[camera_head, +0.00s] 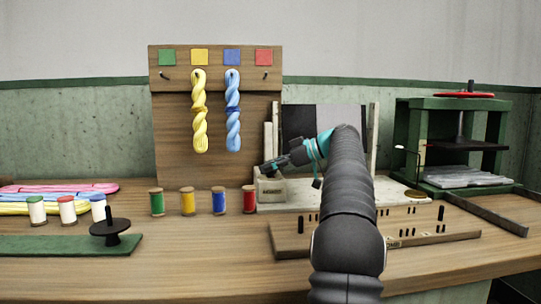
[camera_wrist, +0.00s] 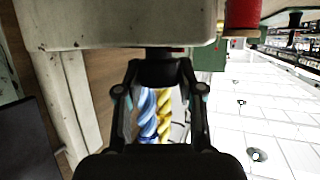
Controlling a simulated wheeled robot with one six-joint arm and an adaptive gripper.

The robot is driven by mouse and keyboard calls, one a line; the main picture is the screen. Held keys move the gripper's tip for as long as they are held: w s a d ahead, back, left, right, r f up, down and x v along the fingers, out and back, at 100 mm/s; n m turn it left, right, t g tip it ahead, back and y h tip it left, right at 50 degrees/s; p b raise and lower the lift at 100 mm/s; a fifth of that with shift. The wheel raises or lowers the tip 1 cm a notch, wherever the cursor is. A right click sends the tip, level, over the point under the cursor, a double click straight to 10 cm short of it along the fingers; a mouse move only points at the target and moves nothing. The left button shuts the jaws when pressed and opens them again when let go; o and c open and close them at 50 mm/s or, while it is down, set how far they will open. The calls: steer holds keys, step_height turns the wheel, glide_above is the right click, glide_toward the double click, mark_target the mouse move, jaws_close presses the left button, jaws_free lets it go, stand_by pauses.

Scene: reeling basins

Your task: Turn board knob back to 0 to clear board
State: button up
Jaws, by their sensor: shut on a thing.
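The board stands at the back centre in the head view as an upright panel (camera_head: 325,118), part black and part grey, between pale posts. A pale box (camera_head: 271,193) with a small label sits at its lower left; its pale face fills the top of the wrist view (camera_wrist: 120,22). My gripper (camera_head: 267,168) reaches from the right to the top of this box. In the wrist view my gripper (camera_wrist: 159,72) has its fingertips closed against the box, on what looks like the knob. The knob is mostly hidden by the fingers, and its setting cannot be read.
A wooden rack (camera_head: 215,165) with a yellow skein (camera_head: 199,112) and a blue skein (camera_head: 233,112) stands left of my gripper. A red spool (camera_head: 249,200) is close to the box. A pegged wooden block (camera_head: 440,234) lies in front; a green press (camera_head: 455,120) stands right.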

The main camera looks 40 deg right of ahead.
steer(key=shift+n+g+y+p, duration=0.5)
steer(key=shift+n+p, duration=0.1)
steer(key=shift+p, duration=0.1)
steer(key=shift+f, duration=0.15)
steer(key=o, duration=1.2)
steer(key=shift+c, duration=0.2)
